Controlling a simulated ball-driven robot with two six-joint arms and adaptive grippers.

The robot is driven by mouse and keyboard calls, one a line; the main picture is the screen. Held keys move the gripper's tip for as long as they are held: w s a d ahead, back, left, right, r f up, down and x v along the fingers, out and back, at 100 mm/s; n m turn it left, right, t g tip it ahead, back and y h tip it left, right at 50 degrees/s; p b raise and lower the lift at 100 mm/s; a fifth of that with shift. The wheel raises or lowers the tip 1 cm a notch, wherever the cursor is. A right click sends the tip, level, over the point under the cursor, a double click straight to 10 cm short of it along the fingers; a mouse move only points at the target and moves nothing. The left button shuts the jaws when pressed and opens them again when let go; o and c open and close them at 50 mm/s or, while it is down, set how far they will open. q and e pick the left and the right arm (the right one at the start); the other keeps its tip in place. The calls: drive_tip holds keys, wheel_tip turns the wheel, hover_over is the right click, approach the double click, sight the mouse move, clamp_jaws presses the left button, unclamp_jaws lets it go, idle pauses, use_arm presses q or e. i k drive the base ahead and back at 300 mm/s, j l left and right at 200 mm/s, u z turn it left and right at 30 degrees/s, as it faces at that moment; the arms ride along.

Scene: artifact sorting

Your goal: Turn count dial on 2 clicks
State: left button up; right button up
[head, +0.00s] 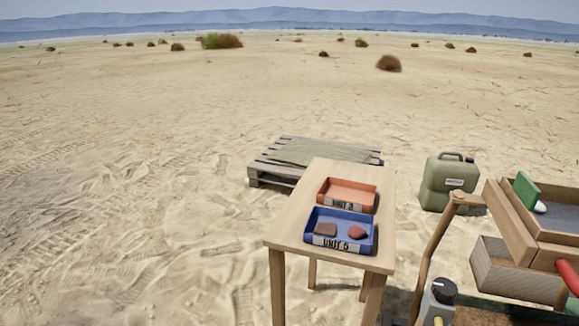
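A small grey box-like thing with a round black top (443,289) stands at the bottom edge, right of the table. The black top looks like a knob or cap, and it may be the count dial. No marks or numbers on it can be read. A bit of yellow shows just below it, cut off by the picture's edge. Neither of my grippers shows in the head view.
A wooden table (298,220) holds an orange tray (325,192) and a blue tray (313,220) with two reddish pieces. A pallet (266,181), a green jerrycan (432,193) and a wooden sieve box (511,223) stand around. A red handle (567,276) shows at right.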

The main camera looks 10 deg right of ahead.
sight(443, 288)
drive_tip(key=z, duration=1.85)
